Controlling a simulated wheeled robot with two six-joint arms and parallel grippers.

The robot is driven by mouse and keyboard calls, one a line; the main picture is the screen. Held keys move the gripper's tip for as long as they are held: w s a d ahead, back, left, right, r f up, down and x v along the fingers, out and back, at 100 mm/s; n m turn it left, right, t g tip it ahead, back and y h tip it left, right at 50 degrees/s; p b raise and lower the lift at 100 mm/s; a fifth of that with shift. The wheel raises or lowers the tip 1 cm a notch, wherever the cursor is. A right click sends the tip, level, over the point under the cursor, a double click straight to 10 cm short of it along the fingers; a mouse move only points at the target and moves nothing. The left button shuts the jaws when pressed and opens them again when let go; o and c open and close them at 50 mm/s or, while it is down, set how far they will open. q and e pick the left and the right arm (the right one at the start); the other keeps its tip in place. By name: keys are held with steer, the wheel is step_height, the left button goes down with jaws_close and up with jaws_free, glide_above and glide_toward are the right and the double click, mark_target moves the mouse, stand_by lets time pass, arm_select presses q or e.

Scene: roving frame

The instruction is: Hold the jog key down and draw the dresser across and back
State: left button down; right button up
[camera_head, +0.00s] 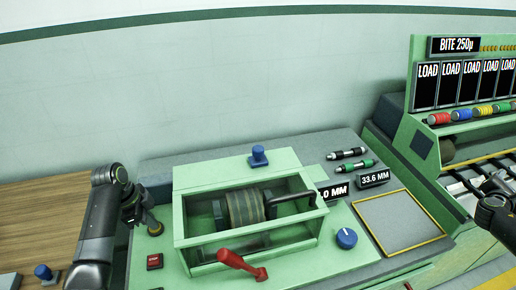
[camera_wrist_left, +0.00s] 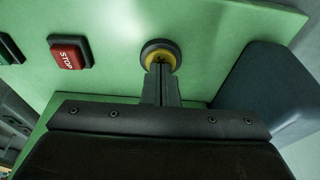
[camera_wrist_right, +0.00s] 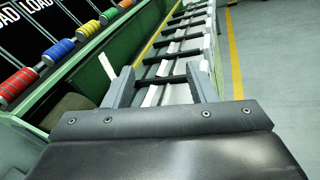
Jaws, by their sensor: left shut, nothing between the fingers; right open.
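A round button with a yellow cap and dark collar, likely the jog key (camera_wrist_left: 160,50), sits on the green panel in the left wrist view. My left gripper (camera_wrist_left: 161,72) is shut and empty, its fingertips at the yellow cap and seemingly touching it; how far the cap is pressed is hidden. In the head view my left gripper (camera_head: 146,214) is over the front left of the green machine. A ribbed roller (camera_head: 246,207) lies in the machine's housing, with a black handle (camera_head: 292,196) at its right; I cannot tell which part is the dresser. My right gripper (camera_wrist_right: 164,85) is open and empty.
A red lever (camera_head: 242,265) stands at the housing's front and a blue knob (camera_head: 346,238) to its right. A red STOP button (camera_wrist_left: 69,55) is left of the yellow cap. A yellow-edged tray (camera_head: 400,222) is right. A conveyor (camera_wrist_right: 180,50) lies below my right gripper.

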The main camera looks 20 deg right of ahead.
mark_target(261, 149)
steer(key=w+a+f+m+y, duration=0.1)
steer(key=w, duration=0.1)
steer(key=w+a+f+m+y, duration=0.1)
steer(key=w+a+f+m, duration=0.1)
steer(key=w+a+f+m+y, duration=0.1)
steer(key=w+a, duration=0.1)
steer(key=shift+w+a+f, duration=0.1)
steer(key=shift+a+f, duration=0.05)
steer(key=shift+a, duration=0.05)
steer(key=w+a+m+t+y, duration=0.25)
steer(key=w+a+y, duration=0.35)
steer(key=a, duration=0.6)
steer(key=w+a+m+t+y, duration=0.1)
steer(key=w+a+m+y, duration=0.25)
steer(key=w+a, duration=0.7)
steer(key=a+r+y, duration=0.4)
steer(key=a+r, duration=0.1)
steer(key=a, duration=0.5)
steer(key=s+a+r+y, duration=0.1)
steer(key=a+r+y, duration=0.3)
steer(key=a, duration=0.7)
steer(key=s+a+r+y, duration=0.1)
steer(key=a+r+y, duration=0.4)
steer(key=a, duration=0.6)
steer(key=shift+s+a+r+n+t, duration=0.1)
steer(key=shift+a+r+n+t, duration=0.15)
steer(key=shift+r+n, duration=0.1)
steer(key=x, duration=1.1)
steer(key=shift+a+f, duration=0.1)
steer(key=shift+a, duration=0.2)
